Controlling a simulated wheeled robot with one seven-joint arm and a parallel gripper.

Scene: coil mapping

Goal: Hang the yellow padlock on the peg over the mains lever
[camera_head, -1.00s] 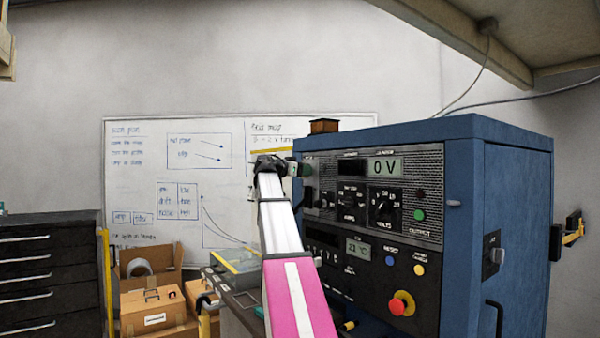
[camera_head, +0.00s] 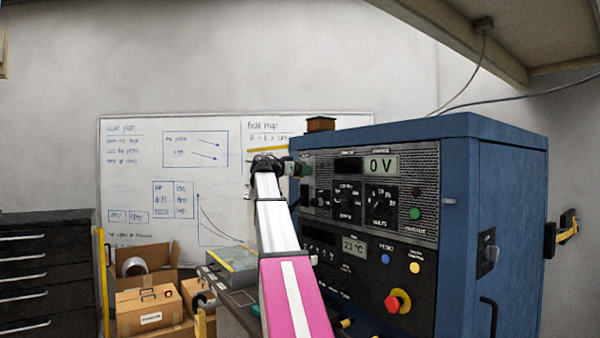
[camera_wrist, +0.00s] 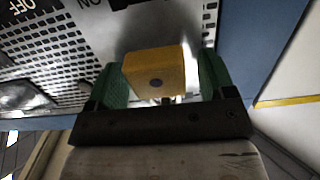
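The yellow padlock (camera_wrist: 155,75) shows in the wrist view between the green fingers of my gripper (camera_wrist: 163,85), close to the perforated panel. In the head view my gripper (camera_head: 297,169) is at the left edge of the cabinet front, and the padlock cannot be made out. The peg and the shackle are hidden. I cannot make out the mains lever for certain; OFF and ON lettering shows nearby.
The blue cabinet (camera_head: 500,170) fills the right, with knobs, displays and a red emergency button (camera_head: 397,302) on its front. A bench (camera_head: 232,290), cardboard boxes (camera_head: 147,308) and a dark drawer unit (camera_head: 45,270) stand left. A whiteboard (camera_head: 140,180) hangs behind.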

